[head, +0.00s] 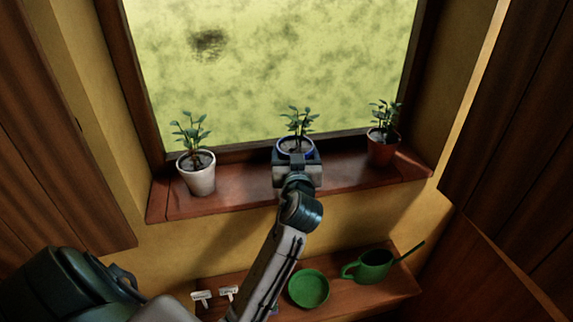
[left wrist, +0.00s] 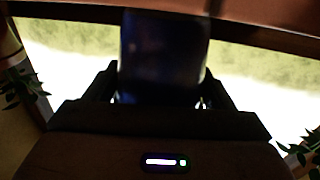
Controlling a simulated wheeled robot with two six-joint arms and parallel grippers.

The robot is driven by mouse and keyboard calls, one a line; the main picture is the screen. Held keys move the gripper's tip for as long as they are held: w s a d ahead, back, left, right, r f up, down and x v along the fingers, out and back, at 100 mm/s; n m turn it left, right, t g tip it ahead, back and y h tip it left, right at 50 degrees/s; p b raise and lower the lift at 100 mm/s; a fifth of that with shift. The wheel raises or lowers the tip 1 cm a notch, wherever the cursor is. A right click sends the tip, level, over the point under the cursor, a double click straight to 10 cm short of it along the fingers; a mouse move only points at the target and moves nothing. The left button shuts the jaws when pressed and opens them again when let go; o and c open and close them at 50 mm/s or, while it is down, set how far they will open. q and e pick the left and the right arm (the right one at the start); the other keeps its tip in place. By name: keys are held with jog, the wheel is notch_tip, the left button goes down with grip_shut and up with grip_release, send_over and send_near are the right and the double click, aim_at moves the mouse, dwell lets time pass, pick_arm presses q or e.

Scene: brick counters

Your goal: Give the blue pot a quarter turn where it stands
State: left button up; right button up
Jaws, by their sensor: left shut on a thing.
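The blue pot (head: 281,147) holds a small leafy plant and stands upright in the middle of the window sill. My left gripper (head: 296,160) is in front of it and shut on it, hiding most of its body. In the left wrist view the pot (left wrist: 163,55) is a dark blue shape between the two fingers of my left gripper (left wrist: 160,90). My right gripper does not show.
A white pot (head: 200,181) with a plant stands left on the sill (head: 235,200), and a terracotta pot (head: 382,152) right. A lower shelf (head: 340,300) bears a green saucer (head: 309,289), a green watering can (head: 373,267) and white labels (head: 229,291). Wooden shutters (head: 50,130) flank the window.

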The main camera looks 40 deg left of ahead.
pick_arm(q)
jog(key=shift+w, duration=0.15)
jog(key=shift+w+a+r+m+t+h+p, duration=0.1)
jog(key=shift+r+m+t+h+p, duration=0.05)
jog(key=shift+m+t+h+p, duration=0.2)
jog(key=shift+m+h+p, duration=0.25)
jog(key=shift+h+p, duration=0.1)
jog(key=shift+p, duration=0.25)
jog(key=shift+m+t+h+p, duration=0.4)
jog(key=shift+t+h+p, duration=0.05)
jog(key=shift+h, duration=0.15)
jog(key=shift+m+t+h+p, duration=0.3)
jog(key=shift+m+h+p, duration=0.1)
jog(key=shift+h+p, duration=0.1)
jog(key=shift+m+t+h+p, duration=0.4)
jog(key=shift+m+h+p, duration=0.2)
jog(key=shift+h, duration=0.3)
jog(key=shift+f+b, duration=0.4)
jog(key=shift+f, duration=0.1)
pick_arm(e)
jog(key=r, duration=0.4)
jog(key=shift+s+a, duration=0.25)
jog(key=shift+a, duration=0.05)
